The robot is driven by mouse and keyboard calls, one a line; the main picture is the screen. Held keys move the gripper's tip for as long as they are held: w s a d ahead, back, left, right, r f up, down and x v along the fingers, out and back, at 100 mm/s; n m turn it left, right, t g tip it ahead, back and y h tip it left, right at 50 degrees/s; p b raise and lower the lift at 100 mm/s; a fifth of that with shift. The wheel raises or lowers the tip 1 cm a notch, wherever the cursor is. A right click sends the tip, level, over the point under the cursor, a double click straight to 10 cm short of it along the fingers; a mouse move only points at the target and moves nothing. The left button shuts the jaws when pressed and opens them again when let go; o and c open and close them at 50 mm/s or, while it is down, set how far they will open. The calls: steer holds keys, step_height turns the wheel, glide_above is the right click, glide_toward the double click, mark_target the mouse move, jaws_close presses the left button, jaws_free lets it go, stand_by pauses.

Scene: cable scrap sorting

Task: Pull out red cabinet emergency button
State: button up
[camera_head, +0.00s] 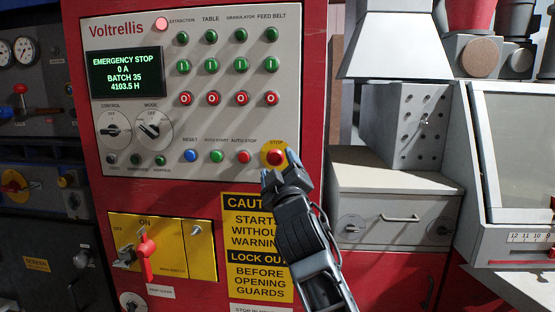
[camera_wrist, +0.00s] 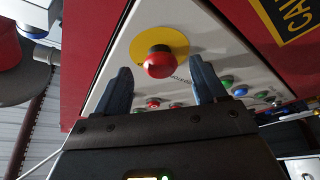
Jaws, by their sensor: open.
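The red emergency button (camera_head: 276,158) sits on a yellow round plate marked STOP, at the lower right of the grey control panel (camera_head: 150,70) on the red cabinet (camera_head: 310,60). In the wrist view the red button (camera_wrist: 158,62) stands out from its yellow plate (camera_wrist: 185,42). My gripper (camera_head: 280,177) is just below the button in the head view. In the wrist view my gripper (camera_wrist: 160,88) is open, with one blue finger on each side of the button. I see no clear contact with it. The panel screen (camera_head: 125,72) reads EMERGENCY STOP.
Blue, green and red push buttons (camera_head: 217,156) line the panel left of the STOP button. A yellow switch box with a red handle (camera_head: 146,252) and a yellow caution sign (camera_head: 237,212) are below. A grey machine (camera_head: 500,130) stands at the right.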

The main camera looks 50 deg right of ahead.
steer(key=shift+x, duration=1.1)
jaws_close()
